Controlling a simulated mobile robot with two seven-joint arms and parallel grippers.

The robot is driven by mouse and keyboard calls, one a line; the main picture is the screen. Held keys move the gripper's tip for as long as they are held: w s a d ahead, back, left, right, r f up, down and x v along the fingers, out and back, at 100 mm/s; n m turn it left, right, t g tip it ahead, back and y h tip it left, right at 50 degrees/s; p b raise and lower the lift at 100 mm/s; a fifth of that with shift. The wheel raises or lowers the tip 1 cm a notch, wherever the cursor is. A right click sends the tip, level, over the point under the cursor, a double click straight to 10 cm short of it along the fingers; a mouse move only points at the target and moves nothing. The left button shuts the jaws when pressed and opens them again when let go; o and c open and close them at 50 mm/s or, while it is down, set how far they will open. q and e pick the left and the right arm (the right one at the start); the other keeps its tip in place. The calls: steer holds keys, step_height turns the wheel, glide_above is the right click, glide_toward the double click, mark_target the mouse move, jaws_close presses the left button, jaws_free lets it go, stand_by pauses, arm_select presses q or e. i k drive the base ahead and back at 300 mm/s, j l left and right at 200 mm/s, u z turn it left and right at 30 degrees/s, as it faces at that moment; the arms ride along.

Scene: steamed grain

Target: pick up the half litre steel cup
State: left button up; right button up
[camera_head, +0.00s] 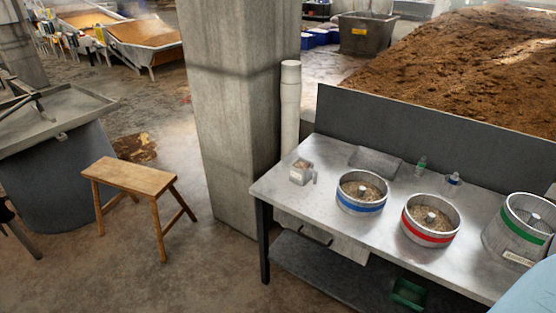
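A small pale grey cup (301,172) with a handle on its right side stands upright near the left end of the metal table (330,213). It looks filled with light brown grain. It is the only cup-like thing with a handle that I see, but it is too small to read its size or be sure it is steel. Neither of my grippers shows in the head view.
Blue-banded (361,206), red-banded (428,238) and green-banded (523,234) round containers stand right of the cup. Two small bottles (421,166) (454,179) stand behind. A concrete pillar (231,110) and a white pipe (290,105) rise beside the table's left end. A wooden stool (131,176) stands left.

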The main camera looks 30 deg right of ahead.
mark_target(301, 171)
steer(key=i+z, duration=0.3)
steer(key=i+j+z, duration=0.3)
steer(key=i, duration=0.2)
steer(key=i+j+z, duration=0.45)
steer(key=z, duration=0.25)
steer(key=i+j+z, duration=0.25)
steer(key=z, duration=0.15)
steer(key=i+j+z, duration=0.2)
steer(key=z, duration=0.25)
steer(key=i+j+z, duration=0.1)
steer(key=j+z, duration=0.15)
steer(key=i+j+z, duration=0.1)
steer(key=j+z, duration=0.15)
steer(key=j, duration=0.2)
steer(key=j+z, duration=0.2)
steer(key=j, duration=0.15)
steer(key=i+j+z, duration=0.2)
steer(key=i+j, duration=0.2)
steer(key=j, duration=0.25)
